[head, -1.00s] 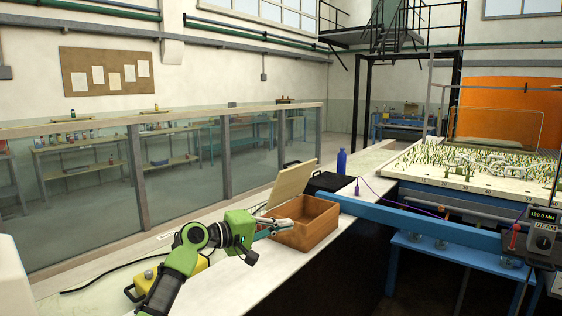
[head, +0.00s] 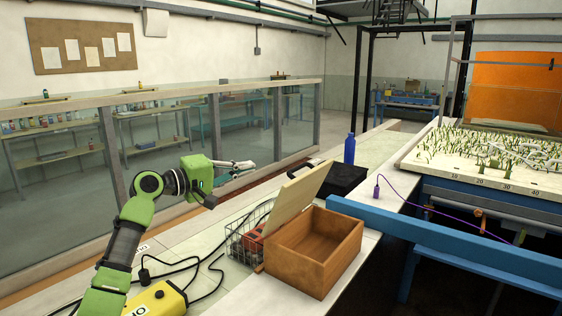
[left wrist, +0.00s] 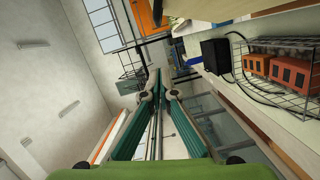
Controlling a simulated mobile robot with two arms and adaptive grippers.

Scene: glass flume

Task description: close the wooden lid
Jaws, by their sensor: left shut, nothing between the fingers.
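The wooden box (head: 312,258) stands on the white bench in the head view, its inside empty where I can see. Its pale wooden lid (head: 292,205) stands raised and tilted open along the box's left edge. My left gripper (head: 248,165) is shut and empty, up in the air to the left of and beyond the lid, apart from it. In the left wrist view my left gripper (left wrist: 160,92) shows its fingers together with nothing between them. My right gripper is not in view.
A wire basket (head: 238,240) with red blocks stands just left of the lid; it also shows in the left wrist view (left wrist: 285,62). A black case (head: 343,180) and a blue bottle (head: 350,149) stand behind the box. A yellow control box (head: 155,301) with cables lies in front.

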